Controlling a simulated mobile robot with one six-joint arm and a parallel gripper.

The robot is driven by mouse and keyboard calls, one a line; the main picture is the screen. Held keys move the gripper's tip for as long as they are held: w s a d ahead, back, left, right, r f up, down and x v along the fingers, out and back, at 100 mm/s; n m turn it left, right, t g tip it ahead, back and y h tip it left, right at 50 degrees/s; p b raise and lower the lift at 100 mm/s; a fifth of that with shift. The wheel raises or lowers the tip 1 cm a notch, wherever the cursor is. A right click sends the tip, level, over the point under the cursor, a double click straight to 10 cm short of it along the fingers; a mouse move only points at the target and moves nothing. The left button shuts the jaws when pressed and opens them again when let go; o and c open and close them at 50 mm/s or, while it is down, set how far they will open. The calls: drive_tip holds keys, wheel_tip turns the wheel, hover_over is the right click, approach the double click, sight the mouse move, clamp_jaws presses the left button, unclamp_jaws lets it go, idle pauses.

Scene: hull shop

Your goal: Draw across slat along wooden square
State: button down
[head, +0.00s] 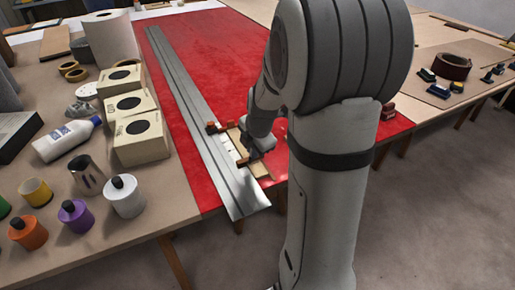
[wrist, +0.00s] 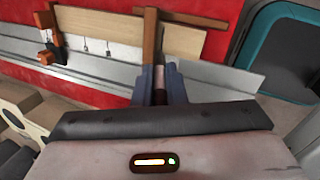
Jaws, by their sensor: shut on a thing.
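The slat (head: 190,95) is a long grey metal strip lying lengthwise on the red table top. It also crosses the wrist view (wrist: 95,75). The wooden square (wrist: 190,45), pale wood with darker brown parts, lies at the slat; its wood also shows in the head view (head: 236,138). My gripper (wrist: 160,75) is at the slat beside the square, shut on a thin brown tool (wrist: 159,97) that shows between the fingers. The tool's tip is hidden, so I cannot tell whether it touches the slat. My arm hides part of the head view.
A board with small tools (head: 455,75) lies far right. Red surface (head: 215,40) is clear behind.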

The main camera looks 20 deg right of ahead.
wheel_tip(320, 180, up, 13)
drive_tip(key=p, duration=0.6)
drive_tip(key=shift+f+p, duration=0.15)
drive_tip(key=shift+p, duration=0.2)
idle(0.5)
